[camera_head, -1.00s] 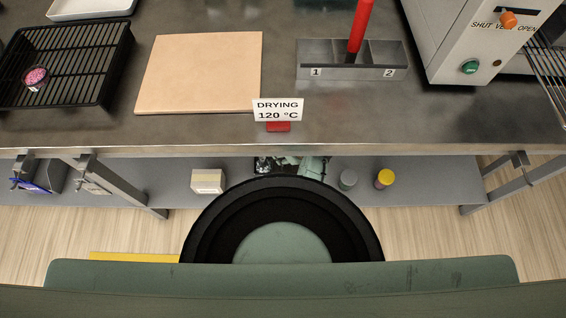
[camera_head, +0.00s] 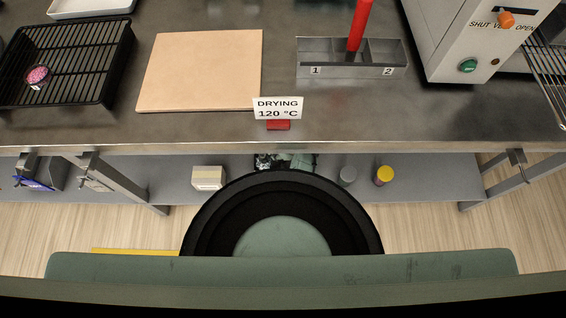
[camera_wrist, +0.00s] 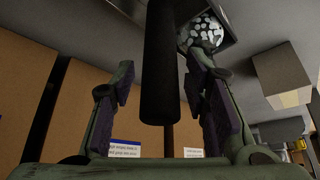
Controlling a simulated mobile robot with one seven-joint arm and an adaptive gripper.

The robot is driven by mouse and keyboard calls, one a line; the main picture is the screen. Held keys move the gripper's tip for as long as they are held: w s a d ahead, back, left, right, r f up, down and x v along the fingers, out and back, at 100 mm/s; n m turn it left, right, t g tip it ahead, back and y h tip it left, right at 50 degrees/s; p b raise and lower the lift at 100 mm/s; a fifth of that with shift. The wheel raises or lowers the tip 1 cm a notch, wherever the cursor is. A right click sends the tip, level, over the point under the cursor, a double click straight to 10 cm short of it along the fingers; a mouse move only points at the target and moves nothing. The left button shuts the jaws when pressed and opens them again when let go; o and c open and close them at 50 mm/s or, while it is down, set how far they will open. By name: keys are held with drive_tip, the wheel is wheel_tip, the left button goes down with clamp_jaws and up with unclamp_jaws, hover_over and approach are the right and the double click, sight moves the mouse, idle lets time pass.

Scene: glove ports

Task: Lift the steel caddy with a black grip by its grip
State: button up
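In the wrist view a thick black upright bar (camera_wrist: 161,65), which looks like the black grip, stands between the two fingers of my gripper (camera_wrist: 163,88). The fingers are apart, with a visible gap on each side of the bar. A dark-edged container with pale round pieces (camera_wrist: 204,32) shows behind it at the top; whether it belongs to the caddy I cannot tell. The head view shows neither my gripper nor a black grip. The steel caddy there (camera_head: 322,71) has a red grip (camera_head: 359,24) and compartments labelled 1 and 2.
The wrist view shows brown panels (camera_wrist: 25,90) at left and a pale box (camera_wrist: 283,75) at right.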

clamp_jaws()
idle(0.8)
